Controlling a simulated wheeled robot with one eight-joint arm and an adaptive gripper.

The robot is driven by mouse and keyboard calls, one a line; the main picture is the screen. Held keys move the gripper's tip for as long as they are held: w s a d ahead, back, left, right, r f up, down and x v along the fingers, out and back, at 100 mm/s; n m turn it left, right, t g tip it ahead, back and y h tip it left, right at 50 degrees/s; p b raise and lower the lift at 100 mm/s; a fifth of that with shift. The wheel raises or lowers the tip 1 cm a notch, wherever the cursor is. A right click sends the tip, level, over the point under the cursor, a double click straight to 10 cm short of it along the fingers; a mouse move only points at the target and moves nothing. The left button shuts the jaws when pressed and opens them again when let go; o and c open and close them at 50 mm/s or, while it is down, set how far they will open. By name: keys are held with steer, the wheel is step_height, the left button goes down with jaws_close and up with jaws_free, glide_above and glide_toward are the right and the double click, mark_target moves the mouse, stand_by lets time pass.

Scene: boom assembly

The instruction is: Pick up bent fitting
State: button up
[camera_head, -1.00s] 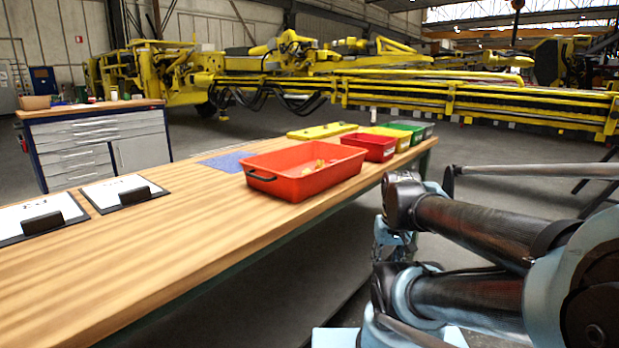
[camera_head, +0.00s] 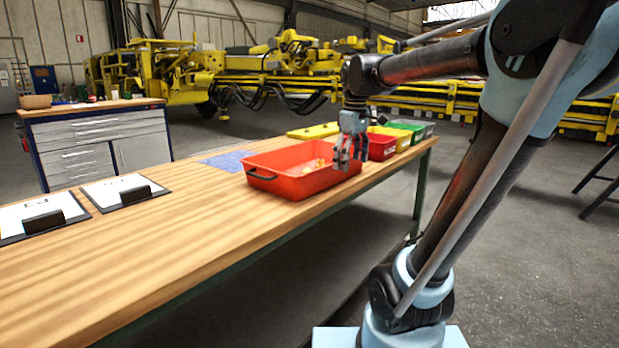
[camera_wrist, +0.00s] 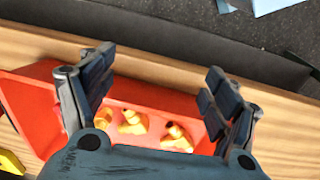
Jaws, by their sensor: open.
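Several yellow bent fittings lie in the large red tray (camera_head: 262,164) on the wooden table. In the wrist view they show as a fitting in the middle (camera_wrist: 132,122), one to its right (camera_wrist: 177,138) and one to its left (camera_wrist: 103,118). In the head view the fittings (camera_head: 317,164) are small. My gripper (camera_head: 346,163) hangs over the right end of the tray, fingers pointing down. In the wrist view my gripper (camera_wrist: 150,95) is open, its fingers wide apart with the fittings between and below them. Nothing is held. My gripper's body hides part of the tray.
Smaller red (camera_head: 381,147), yellow and green bins stand in a row behind the tray. A blue mat (camera_head: 226,161) and a yellow lid or case (camera_head: 314,131) lie nearby. Two clipboards (camera_head: 124,191) lie at left. The front wooden tabletop (camera_head: 170,255) is clear.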

steer(key=w+a+r+n, duration=0.4)
steer(key=w+a+r, duration=0.2)
steer(key=w, duration=0.1)
step_height(320, 180, up, 4)
steer(key=f+n+g, duration=0.1)
steer(key=n, duration=0.3)
glide_above(307, 169)
steer(key=f, duration=1.1)
steer(key=shift+w+d+f, duration=0.1)
steer(key=shift+w+f, duration=0.15)
steer(key=shift+f, duration=2.65)
steer(key=c, duration=1.3)
